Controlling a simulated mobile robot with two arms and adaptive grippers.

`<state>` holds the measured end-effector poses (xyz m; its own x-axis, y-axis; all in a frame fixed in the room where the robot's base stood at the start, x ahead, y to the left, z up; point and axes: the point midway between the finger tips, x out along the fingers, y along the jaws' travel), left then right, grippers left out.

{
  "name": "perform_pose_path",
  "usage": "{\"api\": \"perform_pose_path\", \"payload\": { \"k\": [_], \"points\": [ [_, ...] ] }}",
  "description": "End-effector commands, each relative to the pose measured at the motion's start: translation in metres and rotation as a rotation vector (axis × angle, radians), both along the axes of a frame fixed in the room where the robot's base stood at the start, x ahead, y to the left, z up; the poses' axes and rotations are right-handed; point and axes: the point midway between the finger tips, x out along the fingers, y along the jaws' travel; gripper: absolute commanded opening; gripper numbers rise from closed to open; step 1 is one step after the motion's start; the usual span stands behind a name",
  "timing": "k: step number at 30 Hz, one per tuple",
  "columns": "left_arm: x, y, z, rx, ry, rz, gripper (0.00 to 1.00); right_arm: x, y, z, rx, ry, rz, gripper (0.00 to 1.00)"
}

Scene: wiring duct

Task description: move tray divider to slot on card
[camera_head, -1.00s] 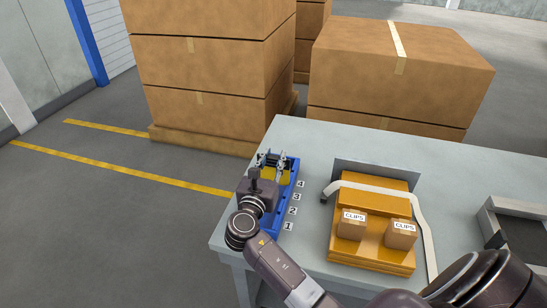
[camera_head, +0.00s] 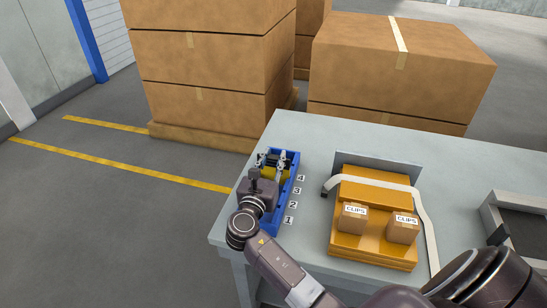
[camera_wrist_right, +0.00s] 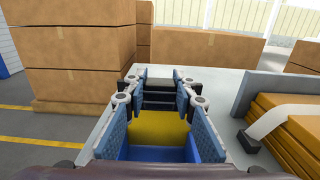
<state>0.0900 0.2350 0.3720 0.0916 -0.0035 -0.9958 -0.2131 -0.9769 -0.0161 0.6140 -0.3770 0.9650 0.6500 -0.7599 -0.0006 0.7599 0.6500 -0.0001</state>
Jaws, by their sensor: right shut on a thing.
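The blue tray (camera_head: 280,213) stands near the left end of the table, with number labels 4 (camera_head: 300,178), 3 (camera_head: 297,191), 2 (camera_head: 293,205) and 1 (camera_head: 288,220) along its right side. My right gripper (camera_head: 272,160) is over the tray's far part, shut on the yellow tray divider (camera_head: 269,173). In the right wrist view the divider (camera_wrist_right: 160,131) spans between the blue finger pads, down among the tray walls. Its lower edge is hidden, so I cannot tell whether it is seated in a slot. My left gripper is not in view.
An orange stand (camera_head: 372,248) with two CLIPS boxes (camera_head: 352,216) and a pale strip (camera_head: 424,225) stands right of the tray. A grey-framed tray (camera_head: 495,215) is at the far right. Large cartons (camera_head: 210,85) stand behind the table.

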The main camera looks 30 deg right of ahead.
Motion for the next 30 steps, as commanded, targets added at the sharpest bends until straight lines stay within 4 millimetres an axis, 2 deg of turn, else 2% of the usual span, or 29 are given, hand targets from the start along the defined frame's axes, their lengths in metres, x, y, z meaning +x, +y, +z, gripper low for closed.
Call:
{"api": "perform_pose_path", "payload": {
  "k": [7, 8, 13, 23, 26, 30],
  "points": [
    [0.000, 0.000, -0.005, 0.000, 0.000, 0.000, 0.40, 0.000, 0.000, -0.007, -0.001, 0.000, 0.000, 0.08],
    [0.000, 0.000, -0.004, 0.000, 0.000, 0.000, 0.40, 0.000, 0.000, -0.006, -0.001, 0.000, 0.000, 0.27],
    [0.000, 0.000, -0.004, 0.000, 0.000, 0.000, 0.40, 0.000, 0.000, -0.006, -0.001, -0.001, 0.000, 0.45],
    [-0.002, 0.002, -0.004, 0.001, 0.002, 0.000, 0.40, -0.002, 0.002, -0.006, 0.000, 0.000, 0.001, 0.45],
    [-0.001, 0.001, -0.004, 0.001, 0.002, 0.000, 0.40, -0.008, 0.011, -0.007, 0.002, 0.001, 0.002, 0.45],
    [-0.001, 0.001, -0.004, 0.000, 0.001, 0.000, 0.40, -0.026, 0.031, -0.008, 0.003, 0.001, 0.003, 0.45]
  ]
}}
